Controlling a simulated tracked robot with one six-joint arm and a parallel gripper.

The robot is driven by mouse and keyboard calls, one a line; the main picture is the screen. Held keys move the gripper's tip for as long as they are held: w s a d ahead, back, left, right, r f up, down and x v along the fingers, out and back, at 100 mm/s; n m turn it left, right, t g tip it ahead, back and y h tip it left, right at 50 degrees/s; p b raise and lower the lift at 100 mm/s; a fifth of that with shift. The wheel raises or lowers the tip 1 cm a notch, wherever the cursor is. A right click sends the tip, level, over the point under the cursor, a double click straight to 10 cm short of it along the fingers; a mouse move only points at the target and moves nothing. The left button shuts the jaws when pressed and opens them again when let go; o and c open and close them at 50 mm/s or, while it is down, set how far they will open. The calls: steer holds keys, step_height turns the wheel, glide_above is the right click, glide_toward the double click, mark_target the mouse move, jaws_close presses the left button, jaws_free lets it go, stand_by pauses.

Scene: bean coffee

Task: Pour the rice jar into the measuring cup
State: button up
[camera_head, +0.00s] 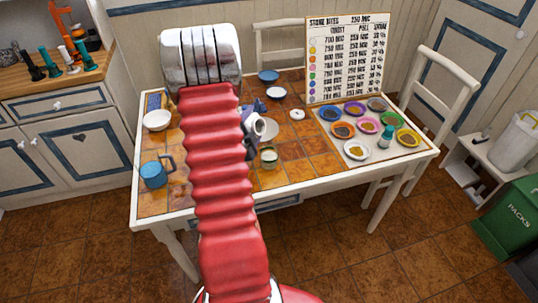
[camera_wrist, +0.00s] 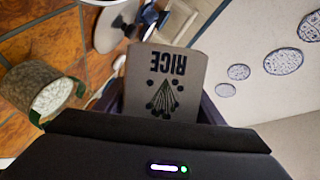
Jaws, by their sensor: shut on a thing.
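The rice jar (camera_wrist: 163,82), with a dark RICE label that reads upside down in the wrist view, is between the fingers of my gripper (camera_wrist: 162,108), which is shut on it. In the head view my gripper (camera_head: 251,132) is partly hidden behind my red arm, and a pale round end, probably the jar's, shows beside it.
A white round plate or scale (camera_head: 271,128) lies behind the gripper. A blue mug (camera_head: 154,174) and white bowl (camera_head: 157,121) are at the table's left. Several coloured dishes, including a white one (camera_head: 357,150), fill the right. A price board (camera_head: 347,60) stands at the back.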

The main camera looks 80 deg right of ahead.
steer(key=shift+r+m+h+p, duration=0.3)
steer(key=shift+r+m+p, duration=0.2)
steer(key=shift+m, duration=0.1)
stand_by(1.7)
steer(key=shift+s+a+r+m+t+p, duration=0.2)
steer(key=shift+s+r+m+t+p, duration=0.15)
steer(key=shift+s+m+p, duration=0.35)
stand_by(1.8)
steer(key=shift+s+f+m+h+p, duration=0.15)
steer(key=shift+f+m+h+p, duration=0.25)
steer(key=shift+m, duration=0.5)
stand_by(1.6)
steer(key=shift+r, duration=0.2)
stand_by(0.5)
